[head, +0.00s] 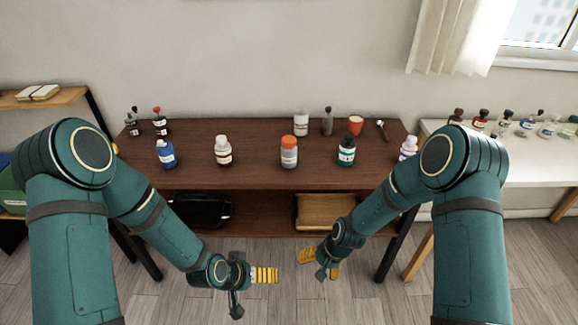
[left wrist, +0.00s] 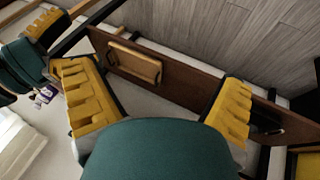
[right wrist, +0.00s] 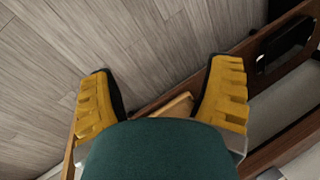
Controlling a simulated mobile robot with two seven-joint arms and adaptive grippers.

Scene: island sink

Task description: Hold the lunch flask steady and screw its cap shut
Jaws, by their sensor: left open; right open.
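The lunch flask appears to be the wide grey jar with an orange top (head: 289,152), upright at the middle of the dark wooden table's front. Its label faces me; I cannot tell whether its cap is screwed tight. My left gripper (head: 266,275) is open and empty, low in front of the table, pointing right. My right gripper (head: 320,262) is open and empty, a little to its right, also below the tabletop. Both are well apart from the flask. Yellow fingers show spread in the left wrist view (left wrist: 158,95) and the right wrist view (right wrist: 160,100), with nothing between them.
Near the flask stand a white bottle (head: 223,152), a green bottle (head: 346,152) and a blue bottle (head: 166,155). Behind are a pale jar (head: 301,123) and an orange cup (head: 355,126). The lower shelf holds a wooden tray (head: 325,213) and a black item (head: 201,211).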

